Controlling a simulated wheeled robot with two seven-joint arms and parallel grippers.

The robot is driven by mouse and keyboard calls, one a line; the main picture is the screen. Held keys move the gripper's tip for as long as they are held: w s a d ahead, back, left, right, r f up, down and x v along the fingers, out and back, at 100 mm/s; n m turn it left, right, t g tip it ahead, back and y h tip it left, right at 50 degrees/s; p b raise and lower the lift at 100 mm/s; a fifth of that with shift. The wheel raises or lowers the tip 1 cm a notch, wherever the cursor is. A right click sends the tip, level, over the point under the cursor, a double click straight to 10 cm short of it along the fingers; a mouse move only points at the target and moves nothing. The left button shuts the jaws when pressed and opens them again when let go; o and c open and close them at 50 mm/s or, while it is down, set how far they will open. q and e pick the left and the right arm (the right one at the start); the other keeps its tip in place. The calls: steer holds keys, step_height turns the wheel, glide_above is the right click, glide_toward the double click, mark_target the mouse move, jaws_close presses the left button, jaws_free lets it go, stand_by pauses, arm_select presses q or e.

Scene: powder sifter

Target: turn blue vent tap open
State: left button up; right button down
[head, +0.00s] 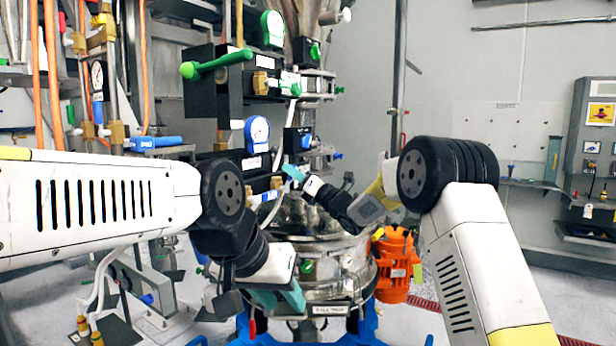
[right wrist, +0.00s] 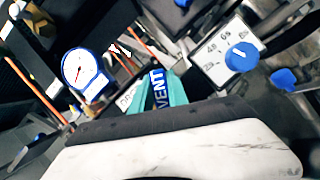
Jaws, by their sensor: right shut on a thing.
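The blue vent tap (right wrist: 157,88), with white VENT lettering on its handle, shows in the middle of the right wrist view. The teal fingers of my right gripper (right wrist: 160,92) are on both sides of the handle and shut on it. In the head view my right gripper (head: 292,173) reaches in from the right to the front of the valve panel, and its fingers largely hide the tap. My left gripper (head: 280,298), also with teal fingers, is lower, in front of the steel vessel (head: 325,262). I cannot tell its finger gap.
A blue-rimmed gauge (right wrist: 82,70) and a blue knob on a white dial plate (right wrist: 240,57) flank the tap. A green lever (head: 216,64) sits higher on the panel, and a blue lever (head: 152,143) to the left. An orange motor (head: 395,265) is beside the vessel.

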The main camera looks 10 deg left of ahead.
steer(key=n+g+y, duration=0.1)
steer(key=n, duration=0.1)
steer(key=s+n, duration=0.1)
steer(key=n, duration=0.1)
steer(key=shift+s+a+r+n+g+y, duration=0.15)
steer(key=shift+a+r+n+g+y, duration=0.05)
steer(key=shift+n+g+y, duration=0.2)
steer(key=shift+s+a+n+g+y, duration=0.1)
steer(key=shift+s+n+g+y, duration=0.15)
steer(key=shift+n+g, duration=0.55)
steer(key=shift+s+a+n+g+y, duration=0.15)
steer(key=shift+s+n+g, duration=0.2)
steer(key=shift+n, duration=0.95)
steer(key=c, duration=1.3)
jaws_free()
steer(key=shift+r, duration=0.1)
steer(key=shift+s+d, duration=0.1)
steer(key=v, duration=0.7)
steer(key=shift+s+d+f, duration=0.1)
steer(key=shift+d+f, duration=0.1)
steer(key=shift+d, duration=0.1)
